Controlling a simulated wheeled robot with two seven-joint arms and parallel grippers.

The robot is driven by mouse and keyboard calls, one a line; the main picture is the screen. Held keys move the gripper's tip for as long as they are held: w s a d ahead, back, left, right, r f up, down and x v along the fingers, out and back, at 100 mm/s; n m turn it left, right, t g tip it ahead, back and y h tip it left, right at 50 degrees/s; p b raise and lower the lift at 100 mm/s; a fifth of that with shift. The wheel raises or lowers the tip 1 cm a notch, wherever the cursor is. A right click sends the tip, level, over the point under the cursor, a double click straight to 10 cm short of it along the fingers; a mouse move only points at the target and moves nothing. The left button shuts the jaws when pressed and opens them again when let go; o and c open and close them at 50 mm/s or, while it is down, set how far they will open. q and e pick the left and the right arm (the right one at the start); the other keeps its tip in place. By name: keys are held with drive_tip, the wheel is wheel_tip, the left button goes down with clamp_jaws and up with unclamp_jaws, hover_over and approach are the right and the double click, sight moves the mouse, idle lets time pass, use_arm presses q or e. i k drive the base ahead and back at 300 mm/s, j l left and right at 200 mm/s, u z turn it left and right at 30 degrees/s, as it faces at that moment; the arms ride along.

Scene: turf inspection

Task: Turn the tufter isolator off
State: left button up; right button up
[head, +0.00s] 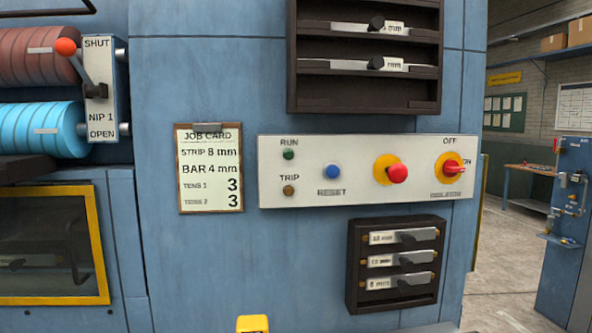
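The isolator (452,168) is a red rotary handle on a yellow disc at the right end of the white control panel (330,197). Its handle lies roughly level, with the tip to the right, by the ON mark. The OFF mark (450,141) is above it.
The panel also has a blue RESET button (332,172), a green RUN lamp (288,154) and an amber TRIP lamp (288,190). Dark racks stand above (370,92) and below (352,262) it. A job card (209,168) hangs left. A lever (84,72) is upper left.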

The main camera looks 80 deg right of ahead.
sight(450, 168)
drive_tip(key=j+z, duration=0.2)
drive_tip(key=z, duration=2.9)
drive_tip(key=l, duration=0.1)
